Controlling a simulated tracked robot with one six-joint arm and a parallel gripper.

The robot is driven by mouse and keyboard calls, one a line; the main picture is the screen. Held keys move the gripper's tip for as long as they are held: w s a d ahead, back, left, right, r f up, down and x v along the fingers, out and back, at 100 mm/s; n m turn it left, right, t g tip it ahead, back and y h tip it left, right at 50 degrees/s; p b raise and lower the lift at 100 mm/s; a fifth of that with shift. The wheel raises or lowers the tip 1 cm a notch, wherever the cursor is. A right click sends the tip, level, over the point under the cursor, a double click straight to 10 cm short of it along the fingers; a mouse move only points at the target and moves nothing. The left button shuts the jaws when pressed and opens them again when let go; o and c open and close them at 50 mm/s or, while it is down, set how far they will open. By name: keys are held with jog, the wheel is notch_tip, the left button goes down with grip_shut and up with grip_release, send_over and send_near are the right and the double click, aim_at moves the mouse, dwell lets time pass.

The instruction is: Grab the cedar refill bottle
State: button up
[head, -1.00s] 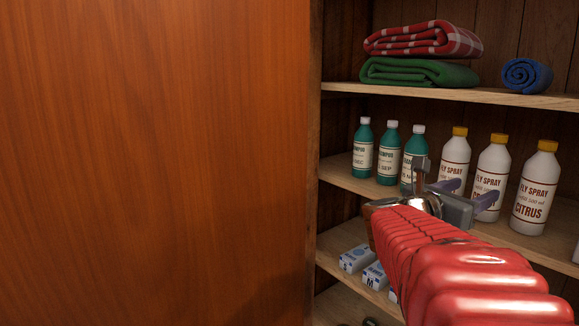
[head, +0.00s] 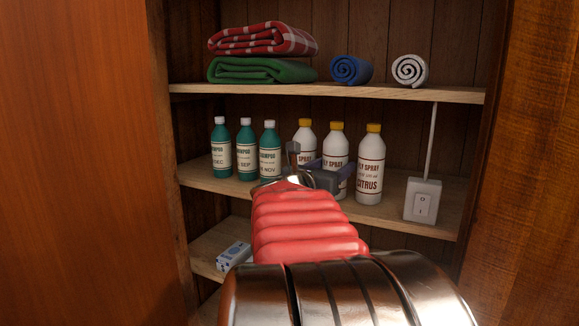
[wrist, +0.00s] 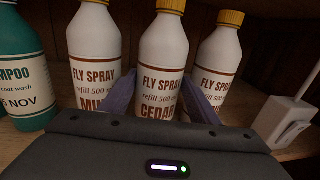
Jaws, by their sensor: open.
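The cedar refill bottle (head: 336,151) is a white fly spray bottle with a yellow cap, standing upright on the middle shelf. In the wrist view the cedar bottle (wrist: 161,65) is in the centre, its label partly hidden low down by my gripper's body. My gripper (head: 332,166) is open, its bluish fingers on either side of the cedar bottle's lower part. The gripper (wrist: 161,98) also shows so in the wrist view. I cannot tell whether a finger touches it. The mint bottle (wrist: 94,45) stands left of it and the citrus bottle (wrist: 219,62) right.
Green shampoo bottles (head: 246,150) stand left on the same shelf (head: 400,208). A switch box (head: 422,202) with a cable is at right. Folded blankets (head: 262,70) and rolled towels (head: 350,70) lie above, a small carton (head: 233,257) below. Wooden doors (head: 70,160) flank the cupboard.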

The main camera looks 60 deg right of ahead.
aim_at(341, 161)
jog(key=shift+w+d, duration=0.1)
jog(key=shift+d, duration=2.5)
jog(key=shift+c, duration=0.7)
jog(key=c, duration=1)
